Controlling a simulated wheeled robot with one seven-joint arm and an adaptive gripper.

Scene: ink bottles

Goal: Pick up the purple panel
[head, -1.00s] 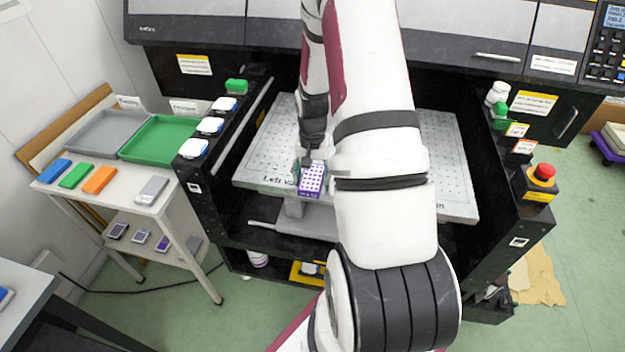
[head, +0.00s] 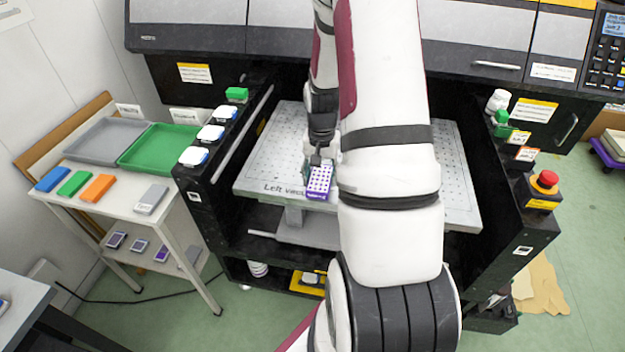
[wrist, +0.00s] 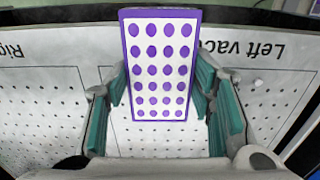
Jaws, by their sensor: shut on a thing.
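The purple panel is a white card with a purple border and rows of purple dots. It shows in the head view (head: 319,181) over the front of the perforated bed (head: 262,172), near the "Left vac" lettering. My gripper (head: 319,163) is at its far end in the head view. In the wrist view, the panel (wrist: 159,75) stands out between the teal-padded fingers of my gripper (wrist: 160,100), which is shut on it. The bed (wrist: 40,105) shows behind it. I cannot tell how high the panel is above the bed.
Black machine walls flank the bed, with a red emergency button (head: 545,181) on the right. White-topped bottles (head: 194,156) line the left wall. A side table on the left holds a grey tray (head: 75,148), a green tray (head: 128,161) and several coloured blocks.

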